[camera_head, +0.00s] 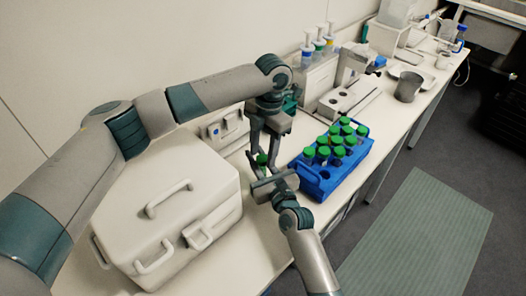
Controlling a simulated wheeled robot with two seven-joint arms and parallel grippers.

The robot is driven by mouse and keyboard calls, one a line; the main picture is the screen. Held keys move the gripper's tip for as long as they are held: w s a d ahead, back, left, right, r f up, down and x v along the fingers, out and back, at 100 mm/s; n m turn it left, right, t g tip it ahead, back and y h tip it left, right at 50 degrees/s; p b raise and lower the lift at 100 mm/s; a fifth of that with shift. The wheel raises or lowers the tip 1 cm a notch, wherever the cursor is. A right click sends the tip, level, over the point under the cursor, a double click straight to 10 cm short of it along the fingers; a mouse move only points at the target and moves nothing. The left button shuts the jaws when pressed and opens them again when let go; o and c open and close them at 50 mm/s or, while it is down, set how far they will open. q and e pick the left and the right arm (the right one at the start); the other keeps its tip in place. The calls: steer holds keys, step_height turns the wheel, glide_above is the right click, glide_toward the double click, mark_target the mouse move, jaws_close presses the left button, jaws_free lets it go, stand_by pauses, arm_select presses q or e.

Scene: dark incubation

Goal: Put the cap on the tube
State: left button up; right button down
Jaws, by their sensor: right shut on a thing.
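A small green cap (262,158) shows between the fingers of my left gripper (263,155), which points down above the table. The fingers look spread, with the cap between them. My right gripper (264,178) reaches in from below and is shut on the tube (263,170), just under the cap. Most of the tube is hidden by the gripper. The cap appears at the tube's top, but I cannot tell whether it is seated.
A blue rack (311,184) with several green-capped tubes stands to the right of the grippers. A white lidded box (150,240) fills the left of the table. Pipettes on a stand (320,74), a white block with holes (348,100) and a grey beaker (408,86) stand farther back.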

arm_select(q)
steer(key=shift+r, duration=0.1)
steer(key=shift+r, duration=2.15)
steer(key=shift+n, duration=0.3)
steer(key=shift+c, duration=0.4)
